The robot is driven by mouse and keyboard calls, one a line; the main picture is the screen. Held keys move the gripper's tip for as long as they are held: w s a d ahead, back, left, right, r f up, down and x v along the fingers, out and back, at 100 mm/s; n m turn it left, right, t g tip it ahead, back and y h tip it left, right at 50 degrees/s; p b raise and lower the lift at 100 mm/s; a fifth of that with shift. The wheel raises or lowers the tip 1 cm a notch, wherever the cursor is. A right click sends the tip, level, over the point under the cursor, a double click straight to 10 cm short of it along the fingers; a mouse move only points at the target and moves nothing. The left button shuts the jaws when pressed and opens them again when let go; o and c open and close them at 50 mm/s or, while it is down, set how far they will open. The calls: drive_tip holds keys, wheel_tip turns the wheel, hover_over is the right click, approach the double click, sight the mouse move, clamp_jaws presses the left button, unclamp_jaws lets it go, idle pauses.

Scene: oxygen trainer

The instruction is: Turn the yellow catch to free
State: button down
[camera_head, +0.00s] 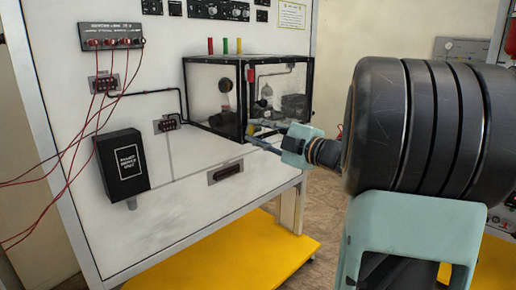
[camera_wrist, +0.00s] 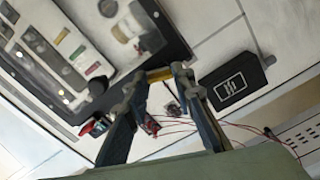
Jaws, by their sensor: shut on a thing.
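The yellow catch (camera_wrist: 159,74) is a short yellow bar at the edge of the dark-framed clear box (camera_head: 213,97). In the head view only a small yellow patch of it (camera_head: 251,129) shows at the box's lower front corner. My gripper (camera_wrist: 158,79) has its two fingertips at either end of the catch and is shut on it. In the head view my gripper (camera_head: 262,137) reaches in from the right, and its fingertips are small and partly merged with the box's frame. Which way the catch is turned is hard to tell.
The white panel (camera_head: 180,215) carries a black power unit box (camera_head: 121,165), sockets and loose red leads (camera_head: 65,158). Red, yellow and green posts (camera_head: 225,46) stand on top of the clear box. A yellow base (camera_head: 240,255) lies below. Open floor shows right of the panel.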

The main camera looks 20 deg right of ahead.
drive_tip(key=shift+a+f+n+b, duration=0.1)
drive_tip(key=shift+n+b, duration=2.1)
drive_tip(key=shift+b, duration=0.2)
drive_tip(key=c, duration=1.6)
unclamp_jaws()
drive_tip(key=shift+s, duration=0.1)
drive_tip(key=v, duration=1.2)
